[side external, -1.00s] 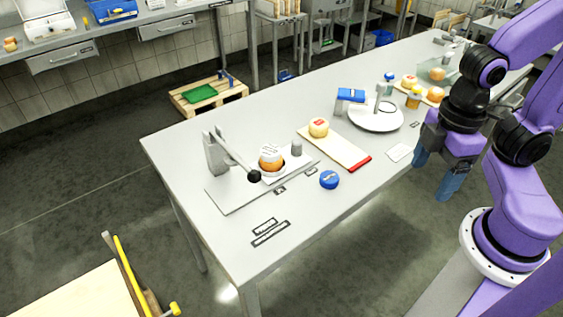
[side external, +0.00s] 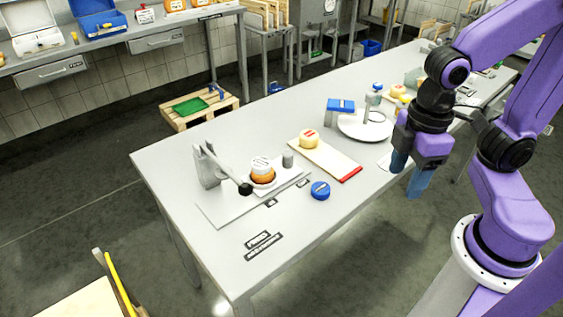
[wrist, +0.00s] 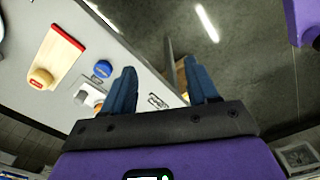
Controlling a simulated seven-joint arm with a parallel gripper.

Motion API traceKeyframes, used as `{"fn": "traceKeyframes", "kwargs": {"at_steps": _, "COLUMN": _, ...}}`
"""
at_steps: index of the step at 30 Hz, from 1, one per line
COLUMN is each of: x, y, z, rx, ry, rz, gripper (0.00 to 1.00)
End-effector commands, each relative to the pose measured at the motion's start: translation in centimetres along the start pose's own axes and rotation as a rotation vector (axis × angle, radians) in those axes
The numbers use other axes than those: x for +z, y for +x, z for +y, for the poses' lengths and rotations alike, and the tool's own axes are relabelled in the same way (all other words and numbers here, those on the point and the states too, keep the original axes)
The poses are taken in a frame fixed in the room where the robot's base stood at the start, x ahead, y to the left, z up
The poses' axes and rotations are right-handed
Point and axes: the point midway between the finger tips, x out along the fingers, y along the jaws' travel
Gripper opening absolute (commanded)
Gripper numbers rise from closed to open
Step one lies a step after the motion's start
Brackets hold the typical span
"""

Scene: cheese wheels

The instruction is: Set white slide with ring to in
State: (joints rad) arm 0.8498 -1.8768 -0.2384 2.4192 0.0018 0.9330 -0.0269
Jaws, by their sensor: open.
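The white slide (side external: 285,174) lies on a grey base plate (side external: 226,211) at the near left of the table. An orange cheese (side external: 262,177) with a white top sits on it, apparently in the ring, which I cannot make out clearly. A grey knob (side external: 288,158) stands at the slide's right end. A lever press (side external: 208,168) with a black-ended handle stands at the left. My gripper (side external: 408,172) is open and empty, pointing down by the table's front edge, well right of the slide. In the wrist view my gripper (wrist: 160,72) shows two spread blue fingers; the slide (wrist: 90,93) is partly hidden.
A blue round object (side external: 320,190) lies in front of the slide. A wooden board (side external: 322,160) with a red end holds a yellow cheese (side external: 309,139). A white round plate (side external: 352,127) and a blue-topped box (side external: 341,106) stand behind.

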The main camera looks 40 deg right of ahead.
Motion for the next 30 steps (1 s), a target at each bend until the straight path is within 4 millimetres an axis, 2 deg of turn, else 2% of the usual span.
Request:
{"fn": "traceKeyframes", "kwargs": {"at_steps": 1, "x": -1.5, "y": -0.3, "z": 0.9, "rx": 0.001, "ry": 0.024, "rz": -0.002, "gripper": 0.59}}
{"fn": "traceKeyframes", "kwargs": {"at_steps": 6, "x": -6.0, "y": -1.0, "z": 4.7, "rx": 0.004, "ry": 0.105, "rz": -0.008, "gripper": 0.59}}
{"fn": "traceKeyframes", "kwargs": {"at_steps": 11, "x": -9.8, "y": -1.4, "z": 9.0, "rx": 0.006, "ry": 0.179, "rz": -0.012, "gripper": 0.59}}
{"fn": "traceKeyframes", "kwargs": {"at_steps": 15, "x": -12.4, "y": -1.4, "z": 13.2, "rx": 0.007, "ry": 0.245, "rz": -0.016, "gripper": 0.59}}
{"fn": "traceKeyframes", "kwargs": {"at_steps": 21, "x": -15.0, "y": -1.1, "z": 19.8, "rx": 0.007, "ry": 0.338, "rz": -0.022, "gripper": 0.59}}
{"fn": "traceKeyframes", "kwargs": {"at_steps": 24, "x": -15.6, "y": -0.7, "z": 23.0, "rx": 0.008, "ry": 0.382, "rz": -0.024, "gripper": 0.59}}
{"fn": "traceKeyframes", "kwargs": {"at_steps": 27, "x": -15.9, "y": -0.4, "z": 25.7, "rx": 0.007, "ry": 0.418, "rz": -0.026, "gripper": 0.59}}
{"fn": "traceKeyframes", "kwargs": {"at_steps": 30, "x": -15.9, "y": -0.1, "z": 27.6, "rx": 0.007, "ry": 0.444, "rz": -0.027, "gripper": 0.59}}
